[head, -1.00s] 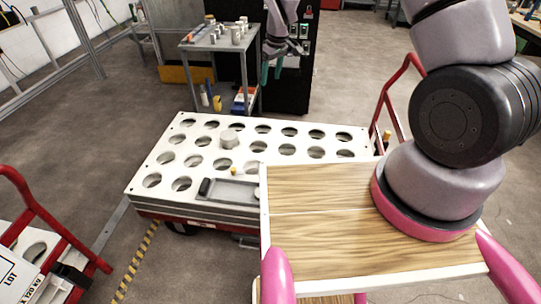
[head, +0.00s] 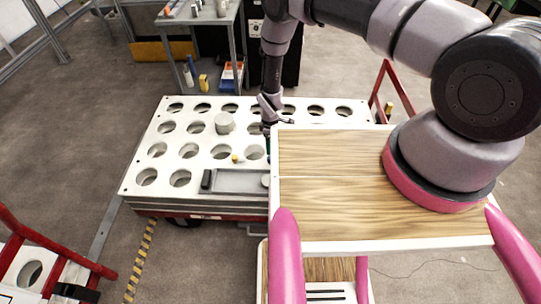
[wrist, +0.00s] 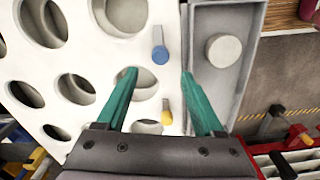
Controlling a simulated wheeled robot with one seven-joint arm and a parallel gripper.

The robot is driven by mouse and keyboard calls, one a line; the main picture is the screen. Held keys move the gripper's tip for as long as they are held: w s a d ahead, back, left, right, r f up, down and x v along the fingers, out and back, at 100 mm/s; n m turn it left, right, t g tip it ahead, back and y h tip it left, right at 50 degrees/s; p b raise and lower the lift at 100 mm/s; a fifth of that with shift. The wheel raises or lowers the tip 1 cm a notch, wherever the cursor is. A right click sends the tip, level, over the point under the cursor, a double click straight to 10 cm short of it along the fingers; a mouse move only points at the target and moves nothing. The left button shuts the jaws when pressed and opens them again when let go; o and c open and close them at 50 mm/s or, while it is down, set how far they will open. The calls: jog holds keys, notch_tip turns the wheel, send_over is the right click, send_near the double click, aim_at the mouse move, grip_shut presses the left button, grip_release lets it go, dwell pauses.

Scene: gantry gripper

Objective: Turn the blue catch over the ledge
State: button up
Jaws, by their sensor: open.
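The blue catch (wrist: 160,50) is on the white perforated top, beside the grey tray's near edge in the wrist view. Its arm points up in that picture, along the tray rim (wrist: 190,40) and not over it. In the head view I cannot make it out. A yellow catch (wrist: 166,114) is on the same side of the tray; it also shows in the head view (head: 235,158). My gripper (wrist: 158,76) is open, its two teal fingers apart and empty, with the blue catch beyond the gap between their tips. In the head view my gripper (head: 268,140) is over the cart.
The grey tray (head: 240,172) holds a round pale disc (wrist: 223,50) and a black block (head: 206,180). The wooden-topped stand (head: 330,160) is close on the right of the tray.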

notch_tip(320, 180, down, 8)
jog(key=shift+f, duration=0.25)
grip_shut()
